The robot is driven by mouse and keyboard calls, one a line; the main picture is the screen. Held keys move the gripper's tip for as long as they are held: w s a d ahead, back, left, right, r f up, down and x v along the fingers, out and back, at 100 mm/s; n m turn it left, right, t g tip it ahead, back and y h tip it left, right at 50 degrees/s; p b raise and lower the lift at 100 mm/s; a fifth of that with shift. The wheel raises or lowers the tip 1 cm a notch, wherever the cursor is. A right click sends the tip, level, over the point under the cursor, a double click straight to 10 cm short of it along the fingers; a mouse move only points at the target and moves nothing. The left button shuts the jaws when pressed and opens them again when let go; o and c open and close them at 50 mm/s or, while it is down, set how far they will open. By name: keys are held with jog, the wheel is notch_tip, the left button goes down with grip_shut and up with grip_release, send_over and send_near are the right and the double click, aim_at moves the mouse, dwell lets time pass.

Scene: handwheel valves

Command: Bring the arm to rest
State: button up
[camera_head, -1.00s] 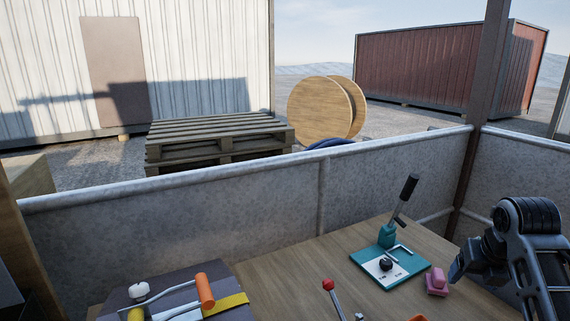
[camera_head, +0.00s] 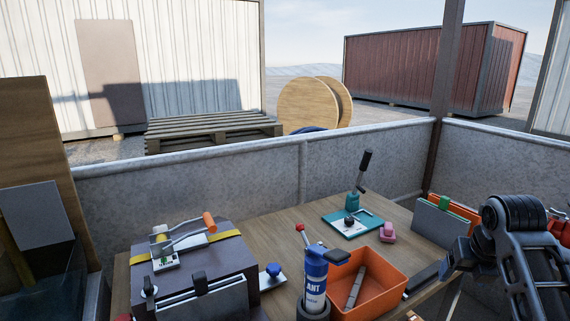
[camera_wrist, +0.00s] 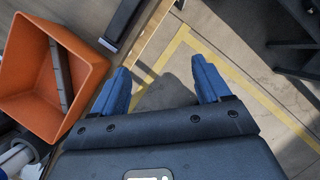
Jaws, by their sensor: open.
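My gripper (camera_wrist: 158,90) shows in the wrist view with two blue fingers spread apart and nothing between them. It hangs past the edge of the table, above the concrete floor with a yellow line. The orange bin (camera_wrist: 45,75) lies to its left in the wrist view. In the head view my arm stands at the right, folded, beside the table (camera_head: 290,225); the fingers are not visible there.
The orange bin (camera_head: 385,280) holds a grey bar.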

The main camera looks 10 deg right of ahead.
jog(key=s+a+f+m+t+y, duration=0.1)
jog(key=s+a+f+m+t, duration=0.1)
jog(key=s+a+f+m, duration=0.45)
jog(key=s+a+f+m+t, duration=0.2)
jog(key=s+a+f+m, duration=0.15)
jog(key=a+f, duration=0.55)
jog(key=s+a+m+t, duration=0.2)
jog(key=s+a+m, duration=0.4)
jog(key=s, duration=0.2)
jog(key=s+a+r+m+t, duration=0.1)
jog(key=s+a+r+m, duration=0.2)
jog(key=s, duration=0.4)
jog(key=s+r+m+t, duration=0.1)
jog(key=s+r+m, duration=0.1)
jog(key=s+m, duration=0.4)
jog(key=s+r+m+t+y, duration=0.1)
jog(key=s+r+m, duration=0.4)
jog(key=s+r, duration=0.6)
jog(key=shift+s+d+r+m+t, duration=0.2)
jog(key=shift+s+d+m+t, duration=0.25)
jog(key=shift+t, duration=0.35)
jog(key=shift+a, duration=0.1)
